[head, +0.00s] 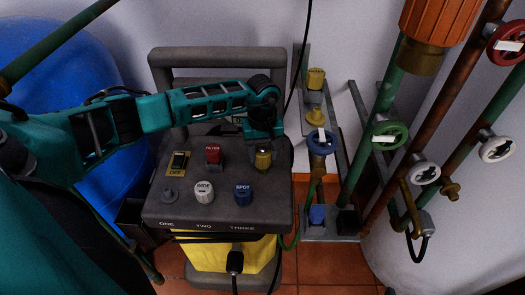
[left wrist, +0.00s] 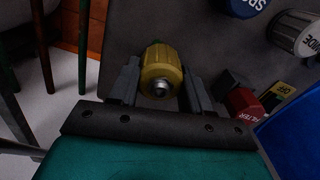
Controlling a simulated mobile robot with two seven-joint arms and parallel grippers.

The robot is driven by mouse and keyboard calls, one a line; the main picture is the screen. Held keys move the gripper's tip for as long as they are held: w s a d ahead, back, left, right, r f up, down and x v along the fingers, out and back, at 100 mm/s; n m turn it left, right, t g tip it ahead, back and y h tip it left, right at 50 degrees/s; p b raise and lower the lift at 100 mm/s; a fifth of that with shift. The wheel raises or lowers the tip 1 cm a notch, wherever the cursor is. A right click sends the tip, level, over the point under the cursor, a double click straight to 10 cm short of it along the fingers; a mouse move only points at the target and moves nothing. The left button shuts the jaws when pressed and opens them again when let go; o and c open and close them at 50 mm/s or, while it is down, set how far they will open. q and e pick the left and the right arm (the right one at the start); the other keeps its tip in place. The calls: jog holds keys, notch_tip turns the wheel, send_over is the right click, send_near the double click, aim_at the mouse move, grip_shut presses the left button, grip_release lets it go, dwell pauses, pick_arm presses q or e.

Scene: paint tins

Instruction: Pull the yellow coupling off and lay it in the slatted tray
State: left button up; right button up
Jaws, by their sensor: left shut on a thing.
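The yellow coupling (head: 263,159) is at the upper right of the grey control panel (head: 225,212) in the head view. In the left wrist view the coupling (left wrist: 160,70) shows end-on, with a bright metal tip in its middle. My left gripper (head: 263,142) reaches over the panel from the left and is shut on the coupling, with one finger on each side. Its fingers also show in the left wrist view (left wrist: 160,88). I cannot tell whether the coupling is still seated on the panel. I cannot make out a slatted tray. My right gripper is not in view.
The panel carries a red switch (head: 213,153), a white WIDE knob (head: 204,191) and a blue SPOT knob (head: 243,193). Pipes with a blue handwheel (head: 321,142) and a green handwheel (head: 386,135) stand to the right. A blue drum (head: 92,205) stands at left.

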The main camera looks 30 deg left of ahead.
aim_at(263, 151)
pick_arm(q)
jog(key=shift+c, duration=0.9)
jog(key=shift+r, duration=0.2)
jog(key=shift+r+p, duration=1.25)
jog(key=shift+r, duration=0.5)
jog(key=shift+r+p, duration=1.3)
jog(key=shift+r, duration=0.75)
jog(key=shift+f, duration=0.1)
